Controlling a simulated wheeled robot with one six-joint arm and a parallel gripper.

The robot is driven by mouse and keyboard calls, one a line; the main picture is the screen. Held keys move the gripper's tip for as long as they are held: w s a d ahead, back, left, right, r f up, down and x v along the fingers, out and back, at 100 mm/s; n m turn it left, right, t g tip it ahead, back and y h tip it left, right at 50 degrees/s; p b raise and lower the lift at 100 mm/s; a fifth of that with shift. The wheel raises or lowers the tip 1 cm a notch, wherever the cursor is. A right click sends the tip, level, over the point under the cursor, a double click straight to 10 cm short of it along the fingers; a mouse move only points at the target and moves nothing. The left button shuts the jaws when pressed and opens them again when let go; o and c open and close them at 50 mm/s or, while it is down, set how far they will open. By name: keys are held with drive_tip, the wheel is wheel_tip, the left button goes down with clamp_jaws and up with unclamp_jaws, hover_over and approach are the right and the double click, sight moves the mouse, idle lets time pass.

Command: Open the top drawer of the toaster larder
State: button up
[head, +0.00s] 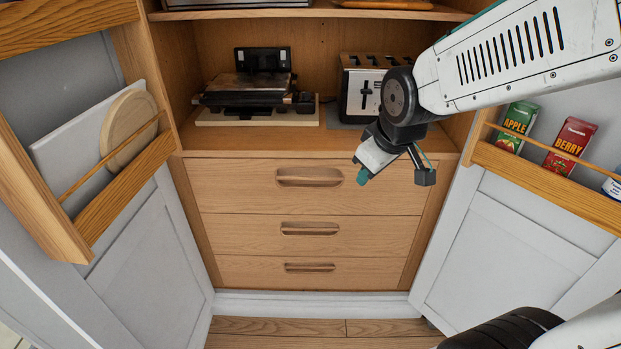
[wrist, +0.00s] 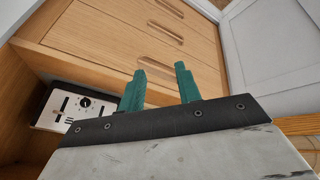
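The larder stands open, with three wooden drawers stacked under a shelf. The top drawer (head: 250,192) is shut, and its recessed handle (head: 309,177) is at its upper middle. The toaster (head: 362,92) stands on the shelf above, at the right, partly behind my arm; it also shows in the wrist view (wrist: 75,108). My gripper (head: 362,178) is in front of the top drawer, right of the handle and apart from it. In the wrist view its two green fingers (wrist: 161,83) are spread with nothing between them. The drawer handles run along the drawer fronts beyond the fingers.
The middle drawer (head: 220,233) and bottom drawer (head: 235,270) are shut. The left door (head: 150,255) carries a rack with boards (head: 128,130). The right door (head: 500,250) carries a rack with apple (head: 515,125) and berry (head: 570,147) cartons. A grill press (head: 250,92) is on the shelf. Space before the drawers is clear.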

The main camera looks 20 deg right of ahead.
sight(315, 179)
drive_tip(key=w+f+n+t, duration=0.3)
drive_tip(key=w+f, duration=0.4)
drive_tip(key=w, duration=0.3)
drive_tip(key=w+a+f+n+t+y, duration=0.1)
drive_tip(key=w+f+n+t, duration=0.2)
drive_tip(key=w+f+n, duration=0.2)
drive_tip(key=w+a+f+n+t, duration=0.1)
drive_tip(key=w+f+n+t, duration=0.3)
drive_tip(key=w+f, duration=0.7)
drive_tip(key=shift+w+a+f+n+y, duration=0.15)
drive_tip(key=shift+w+n, duration=0.1)
drive_tip(key=shift+w, duration=0.7)
drive_tip(key=shift+w+a+n+y, duration=0.15)
drive_tip(key=shift+w+n, duration=0.1)
drive_tip(key=shift+w, duration=0.7)
drive_tip(key=shift+d, duration=0.1)
drive_tip(key=shift+c, duration=0.3)
clamp_jaws()
